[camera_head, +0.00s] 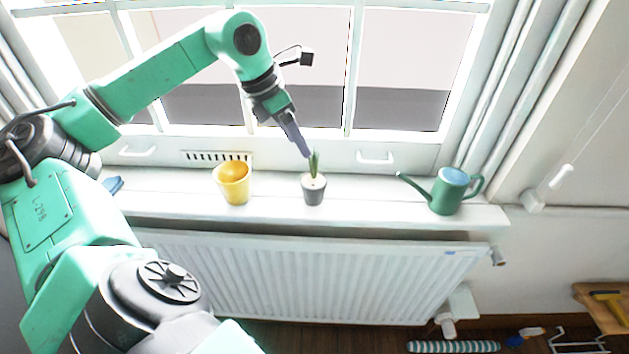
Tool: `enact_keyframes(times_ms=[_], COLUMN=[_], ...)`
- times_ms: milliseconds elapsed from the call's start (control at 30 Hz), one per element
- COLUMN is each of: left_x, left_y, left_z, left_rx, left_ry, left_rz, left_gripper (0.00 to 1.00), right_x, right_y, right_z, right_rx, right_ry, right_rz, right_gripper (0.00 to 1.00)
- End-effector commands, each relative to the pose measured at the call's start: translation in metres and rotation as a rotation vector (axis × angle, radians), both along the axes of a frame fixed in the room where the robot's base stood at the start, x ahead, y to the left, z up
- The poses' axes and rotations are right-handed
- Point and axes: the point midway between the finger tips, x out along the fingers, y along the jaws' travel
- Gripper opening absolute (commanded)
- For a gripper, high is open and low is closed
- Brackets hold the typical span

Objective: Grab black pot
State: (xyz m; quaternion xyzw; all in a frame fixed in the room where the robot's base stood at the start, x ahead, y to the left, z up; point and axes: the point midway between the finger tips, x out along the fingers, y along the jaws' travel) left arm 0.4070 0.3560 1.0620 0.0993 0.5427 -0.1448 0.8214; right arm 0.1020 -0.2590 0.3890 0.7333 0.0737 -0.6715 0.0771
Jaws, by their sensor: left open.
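The black pot (313,192) is a small dark grey pot with a light rim, standing upright on the white windowsill. A green spiky plant (314,164) grows from it. My left gripper (305,152) reaches in from the upper left, its fingers pointing down and right. Its fingertips are just above and beside the plant, at its upper left. It is open and holds nothing. I cannot tell whether the fingertips touch the leaves. My right gripper is not in view.
The window is close behind. A white radiator (320,285) is below the sill (380,206).

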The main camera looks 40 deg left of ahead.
Motion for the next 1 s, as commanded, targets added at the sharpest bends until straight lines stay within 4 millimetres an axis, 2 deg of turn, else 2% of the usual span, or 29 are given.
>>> enact_keyframes(times_ms=[67,167,400,500,667,700,767,833,867,1000], left_x=[0.006,0.011,0.025,0.029,0.029,0.029,0.029,0.029,0.029,0.029], left_y=[-0.003,-0.005,-0.015,-0.016,-0.016,-0.016,-0.016,-0.016,-0.016,-0.016], left_z=[-0.015,-0.026,-0.064,-0.073,-0.075,-0.075,-0.075,-0.075,-0.075,-0.075], left_rx=[-0.002,-0.003,-0.005,-0.003,-0.001,-0.001,-0.001,-0.002,-0.001,-0.002], left_ry=[0.003,0.002,0.003,0.001,0.0,0.0,0.0,0.001,0.0,0.0], left_rz=[0.0,0.0,-0.001,0.0,0.001,0.001,0.001,0.0,0.001,0.0], left_gripper=[0.64,0.64,0.64,0.64,0.64,0.56,0.33,0.06,0.0,0.0], right_x=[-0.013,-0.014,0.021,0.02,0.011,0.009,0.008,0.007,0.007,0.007], right_y=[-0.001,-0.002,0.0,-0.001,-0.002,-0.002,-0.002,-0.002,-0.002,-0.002], right_z=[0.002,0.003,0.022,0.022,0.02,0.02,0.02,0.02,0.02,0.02], right_rx=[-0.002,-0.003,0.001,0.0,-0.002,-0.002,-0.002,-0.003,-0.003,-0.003], right_ry=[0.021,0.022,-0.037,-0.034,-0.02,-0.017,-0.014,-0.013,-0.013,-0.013], right_rz=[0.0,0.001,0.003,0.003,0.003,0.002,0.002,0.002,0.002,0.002], right_gripper=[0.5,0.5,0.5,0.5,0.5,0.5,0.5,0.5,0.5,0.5])
